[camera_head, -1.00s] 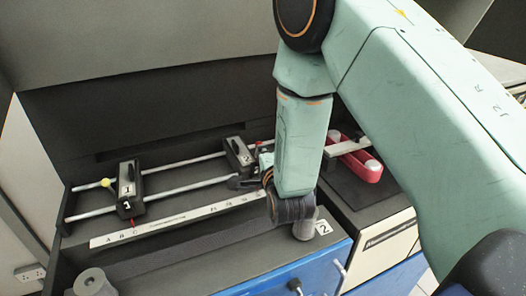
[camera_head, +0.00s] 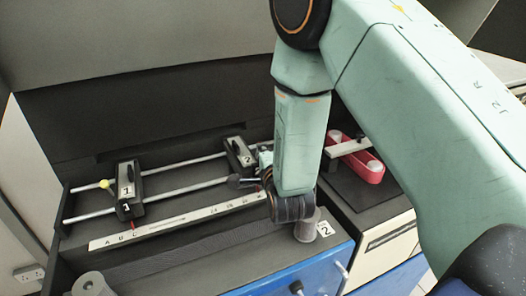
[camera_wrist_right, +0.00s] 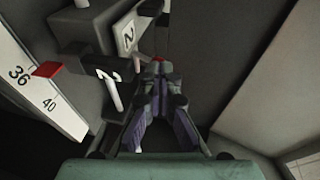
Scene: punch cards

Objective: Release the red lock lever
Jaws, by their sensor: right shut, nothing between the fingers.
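A red elongated part with rounded, pale-capped ends (camera_head: 368,172) lies at the right on a dark surface, with a pale bar across it; my right arm stands close to its left. I cannot tell whether it is the lock lever. My right gripper (camera_head: 244,182) is beside slider block 2 (camera_head: 238,151), partly hidden by my wrist. In the right wrist view my gripper (camera_wrist_right: 158,72) is shut and empty, its fingertips close to a small red spot (camera_wrist_right: 160,58); contact is unclear. Block 2 (camera_wrist_right: 123,35) is just left of them. My left gripper does not show.
Slider block 1 (camera_head: 128,188) sits at the left on two metal rails (camera_head: 190,184). A white lettered scale (camera_head: 165,227) runs in front. A grey post (camera_head: 306,226) stands near label 2. A dark back panel rises behind the rails.

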